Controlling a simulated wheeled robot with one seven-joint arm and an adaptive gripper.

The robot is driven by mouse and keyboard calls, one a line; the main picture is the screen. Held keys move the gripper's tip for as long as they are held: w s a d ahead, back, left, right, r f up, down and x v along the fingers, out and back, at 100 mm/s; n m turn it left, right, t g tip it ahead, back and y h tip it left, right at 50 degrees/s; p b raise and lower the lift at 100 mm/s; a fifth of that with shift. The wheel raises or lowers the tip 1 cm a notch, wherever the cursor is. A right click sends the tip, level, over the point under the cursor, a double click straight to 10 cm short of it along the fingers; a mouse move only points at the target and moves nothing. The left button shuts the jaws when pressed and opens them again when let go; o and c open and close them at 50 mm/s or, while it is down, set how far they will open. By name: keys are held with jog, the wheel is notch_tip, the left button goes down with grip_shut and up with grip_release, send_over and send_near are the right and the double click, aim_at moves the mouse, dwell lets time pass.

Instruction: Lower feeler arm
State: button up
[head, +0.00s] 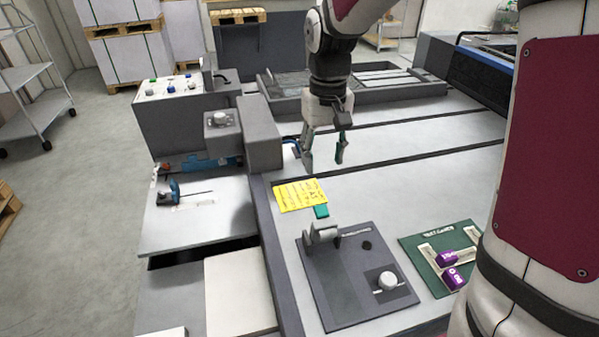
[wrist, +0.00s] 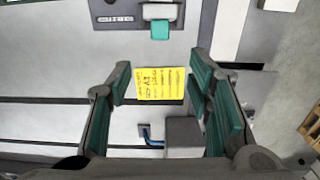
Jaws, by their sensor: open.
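A short grey lever (head: 321,232) with a teal tab (head: 321,211) stands at the far left corner of a dark plate (head: 345,285); I take it as the feeler arm. In the wrist view the lever (wrist: 160,11) and its teal tab (wrist: 160,30) are at the top centre. I cannot tell its exact tilt. My gripper (head: 324,154) is open and empty, pointing down above the light bench, beyond the lever and apart from it. In the wrist view its teal-padded fingers (wrist: 160,85) are spread wide. The yellow note (wrist: 160,84) shows between them.
The yellow note (head: 301,195) lies beside the teal tab. A white knob (head: 387,280) is on the dark plate. A green board (head: 440,255) with purple pieces is to its right. A grey block (head: 259,132) stands left of my gripper.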

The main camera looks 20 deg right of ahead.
aim_at(320, 205)
notch_tip(320, 205, down, 14)
jog(key=shift+w+f, duration=0.1)
dwell(0.5)
jog(key=shift+c, duration=0.3)
grip_shut()
